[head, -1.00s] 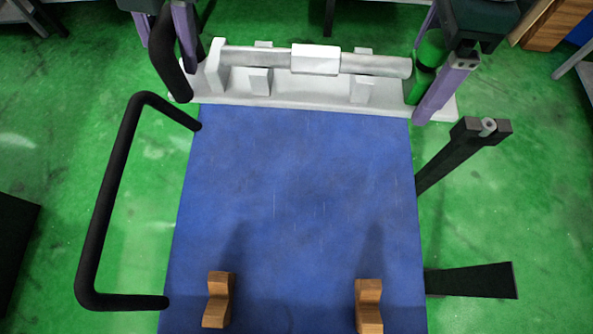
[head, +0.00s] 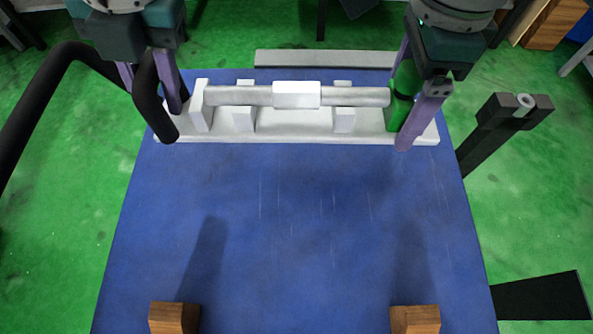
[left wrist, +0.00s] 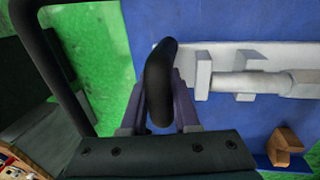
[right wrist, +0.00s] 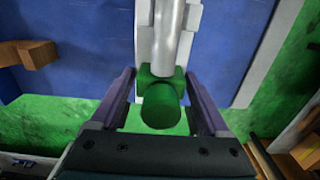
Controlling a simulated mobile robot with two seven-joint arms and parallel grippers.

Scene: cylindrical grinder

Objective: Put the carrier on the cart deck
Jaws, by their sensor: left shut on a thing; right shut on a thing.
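The carrier (head: 290,130) is a pale grey base with upright supports, bearing a grey shaft with a wider light block (head: 297,94). It has a black handle at its left end and a green handle (head: 402,85) at its right end. My left gripper (head: 168,105) is shut on the black handle, also seen in the left wrist view (left wrist: 160,85). My right gripper (head: 405,125) is shut on the green handle, which shows between its fingers in the right wrist view (right wrist: 160,105). The carrier is over the far end of the blue cart deck (head: 290,220); I cannot tell whether it touches.
Two wooden blocks (head: 174,317) (head: 415,318) stand at the deck's near end. A grey strip (head: 325,59) lies beyond the carrier. A black tube handle (head: 40,95) is at left, and a dark post (head: 505,120) at right. The deck's middle is clear.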

